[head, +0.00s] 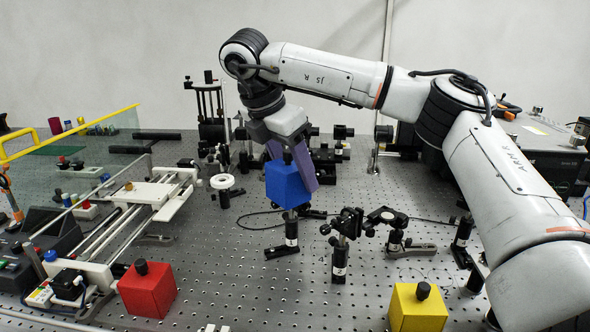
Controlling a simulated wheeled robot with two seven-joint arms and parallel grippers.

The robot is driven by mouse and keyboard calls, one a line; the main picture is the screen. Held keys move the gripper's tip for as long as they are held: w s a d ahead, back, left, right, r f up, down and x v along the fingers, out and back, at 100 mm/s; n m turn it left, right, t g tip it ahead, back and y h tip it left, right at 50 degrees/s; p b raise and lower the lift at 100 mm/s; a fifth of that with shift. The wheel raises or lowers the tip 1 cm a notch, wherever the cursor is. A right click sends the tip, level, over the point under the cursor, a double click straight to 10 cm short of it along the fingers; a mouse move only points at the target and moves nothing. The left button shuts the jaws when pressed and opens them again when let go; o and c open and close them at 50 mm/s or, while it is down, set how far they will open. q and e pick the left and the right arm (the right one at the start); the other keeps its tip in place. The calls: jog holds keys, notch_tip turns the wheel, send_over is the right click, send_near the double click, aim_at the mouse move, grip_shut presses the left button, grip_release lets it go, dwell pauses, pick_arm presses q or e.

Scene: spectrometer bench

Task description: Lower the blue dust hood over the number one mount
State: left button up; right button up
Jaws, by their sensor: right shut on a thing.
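The blue dust hood (284,185) is a blue box with a dark knob on top. My right gripper (288,158), with purple fingers, comes down from above and is shut on the hood at its knob. The hood hangs upright above the bench, in line with a black post mount (291,230) with a white label. The hood hides whatever is at the top of that post. I cannot read the label, so I cannot tell whether this is number one. My left gripper is not in view.
Other labelled post mounts (340,258) and (396,240) stand close to the right. A red hood (147,290) and a yellow hood (417,308) sit at the front. A white rail frame (120,225) is at left. The perforated bench (235,280) is clear front-centre.

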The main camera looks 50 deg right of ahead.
jog(key=shift+f+b, duration=1.15)
jog(key=shift+f, duration=0.55)
jog(key=shift+f, duration=0.15)
jog(key=o, duration=1.1)
